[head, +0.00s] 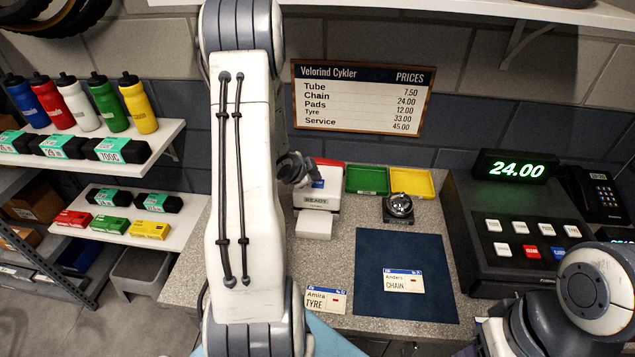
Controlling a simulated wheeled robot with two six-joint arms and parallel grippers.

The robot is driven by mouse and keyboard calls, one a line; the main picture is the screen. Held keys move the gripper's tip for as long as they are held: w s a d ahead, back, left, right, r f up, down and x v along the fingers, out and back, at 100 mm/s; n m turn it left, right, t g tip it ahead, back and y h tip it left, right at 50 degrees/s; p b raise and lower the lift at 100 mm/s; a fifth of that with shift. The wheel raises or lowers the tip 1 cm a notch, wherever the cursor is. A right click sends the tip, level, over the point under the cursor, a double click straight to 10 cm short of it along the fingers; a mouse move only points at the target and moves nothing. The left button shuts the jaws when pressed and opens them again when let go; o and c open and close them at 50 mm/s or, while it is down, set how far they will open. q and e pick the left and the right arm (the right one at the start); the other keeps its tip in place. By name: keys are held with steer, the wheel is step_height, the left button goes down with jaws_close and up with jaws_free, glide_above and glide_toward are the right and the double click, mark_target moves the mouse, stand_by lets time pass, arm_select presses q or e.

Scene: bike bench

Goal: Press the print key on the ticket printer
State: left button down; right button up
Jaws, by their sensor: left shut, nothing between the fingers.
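The ticket printer (321,203) is a small white box on the counter, with a display reading READY on its front. A small blue spot (318,184) shows on its top beside the gripper; I cannot tell whether this is the print key. My left gripper (312,178) is shut and empty, at the printer's upper left part, partly hidden behind my left arm. I cannot tell whether its tips touch the printer. A blank white block or slip (314,224) sits in front of the printer. My right arm is at the lower right, and its gripper is out of view.
A dark blue mat (440,292) holds a CHAIN ticket (404,281). A TYRE ticket (325,299) lies left of it. The cash register (520,230) reads 24.00.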

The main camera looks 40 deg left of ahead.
mark_target(315, 185)
arm_select(q)
steer(key=shift+f, duration=0.15)
stand_by(0.5)
steer(key=shift+f+b, duration=0.3)
steer(key=shift+b, duration=0.15)
steer(key=shift+f, duration=0.1)
stand_by(0.5)
steer(key=shift+r+p, duration=0.4)
steer(key=shift+r, duration=0.2)
step_height(315, 185, up, 6)
steer(key=p, duration=0.5)
